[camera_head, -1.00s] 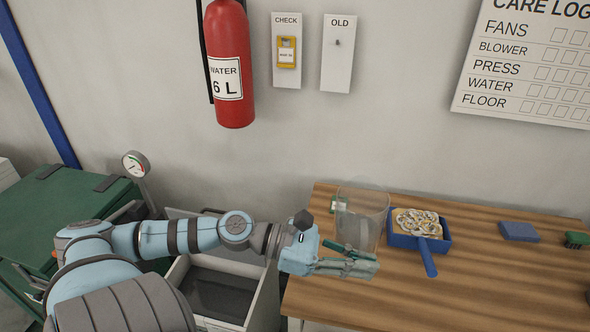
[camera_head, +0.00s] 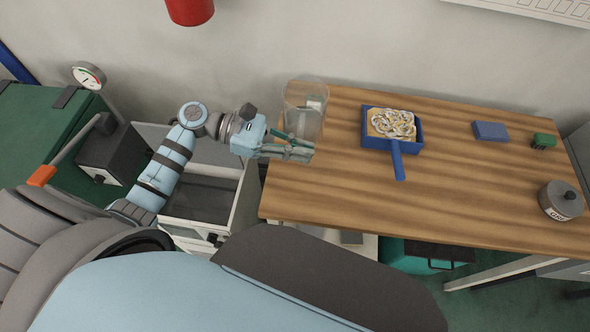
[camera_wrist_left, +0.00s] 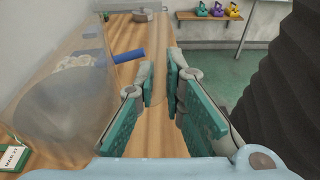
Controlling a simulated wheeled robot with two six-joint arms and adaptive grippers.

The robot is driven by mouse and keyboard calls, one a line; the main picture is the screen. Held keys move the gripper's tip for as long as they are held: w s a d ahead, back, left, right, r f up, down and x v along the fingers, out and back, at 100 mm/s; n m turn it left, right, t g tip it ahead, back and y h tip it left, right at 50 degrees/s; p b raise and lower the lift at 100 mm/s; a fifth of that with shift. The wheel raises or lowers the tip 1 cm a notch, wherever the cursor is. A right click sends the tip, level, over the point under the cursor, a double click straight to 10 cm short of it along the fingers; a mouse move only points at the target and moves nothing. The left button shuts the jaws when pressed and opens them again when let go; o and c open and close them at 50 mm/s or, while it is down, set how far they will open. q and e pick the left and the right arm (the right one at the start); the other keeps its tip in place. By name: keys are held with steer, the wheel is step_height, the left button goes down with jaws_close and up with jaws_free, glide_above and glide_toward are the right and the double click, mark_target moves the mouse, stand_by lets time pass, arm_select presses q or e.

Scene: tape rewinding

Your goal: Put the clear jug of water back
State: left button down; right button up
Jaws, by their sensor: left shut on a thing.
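The clear jug (camera_head: 304,98) is upright at the left end of the wooden table in the head view. My left gripper (camera_head: 299,149) is at its near side, shut on it. My right gripper is not in view.
A blue dustpan-like tray (camera_head: 397,155) with pale rings lies right of the jug on the wooden table (camera_head: 470,200). A blue block (camera_head: 490,131), a green brush (camera_head: 543,141) and a grey tin (camera_head: 560,201) are farther right.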

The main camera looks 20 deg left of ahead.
arm_select(q)
steer(key=f+b, duration=0.1)
steer(key=f, duration=0.3)
steer(key=f+b, duration=0.1)
steer(key=f, duration=0.4)
steer(key=d+f+b, duration=0.1)
steer(key=f, duration=0.3)
steer(key=shift+w+f+b, duration=0.3)
steer(key=shift+w, duration=0.05)
steer(key=shift+f, duration=0.3)
steer(key=shift+f, duration=0.15)
steer(key=c, duration=1.7)
jaws_free()
steer(key=shift+a, duration=0.1)
